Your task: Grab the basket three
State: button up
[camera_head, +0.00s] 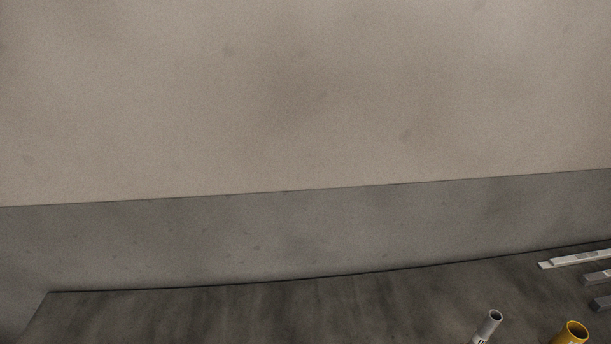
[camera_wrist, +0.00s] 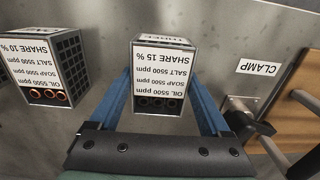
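A metal basket (camera_wrist: 163,80) with a white label stands in the middle of the wrist view. Its label, upside down in the picture, reads SHARE 15 %. A small label on its top edge also has upside-down text, probably THREE. My gripper (camera_wrist: 163,82) has its two blue fingers wide apart, one on each side of this basket. Gaps show beside the basket's lower part; whether the fingertips touch its sides is unclear. My gripper and the basket do not show in the head view.
Another basket (camera_wrist: 45,65), labelled SHARE 10 %, stands to the left. A CLAMP label (camera_wrist: 258,67), a metal clamp (camera_wrist: 245,118) and a wooden board (camera_wrist: 290,95) are at the right. The head view shows mostly wall, with a grey tube (camera_head: 488,326) and a yellow tube (camera_head: 571,333).

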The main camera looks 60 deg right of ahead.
grip_shut()
jog(key=shift+r, duration=0.1)
